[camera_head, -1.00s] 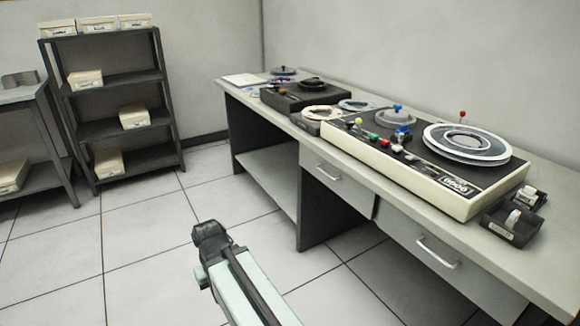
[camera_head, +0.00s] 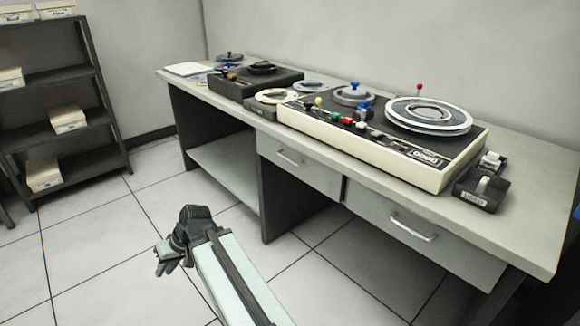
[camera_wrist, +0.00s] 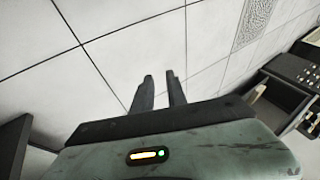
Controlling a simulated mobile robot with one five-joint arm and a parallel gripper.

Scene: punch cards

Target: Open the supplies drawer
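Two light grey drawers with silver bar handles sit under the desk top in the head view, and both look shut. The left drawer (camera_head: 300,168) has its handle (camera_head: 290,158) near its middle. The right drawer (camera_head: 425,240) is nearer, with its handle (camera_head: 413,230). I see no label telling which is the supplies drawer. My gripper (camera_head: 168,264) is low over the floor, left of the drawers and apart from them. In the wrist view my gripper (camera_wrist: 161,82) shows two dark fingers with a gap between them, empty, over floor tiles.
The desk (camera_head: 545,240) carries a cream-sided tape machine (camera_head: 360,150), a dark reel unit (camera_head: 255,85) and a small black dispenser (camera_head: 482,190). A dark shelf (camera_head: 85,130) with boxes stands at the far left. The tiled floor before the desk is clear.

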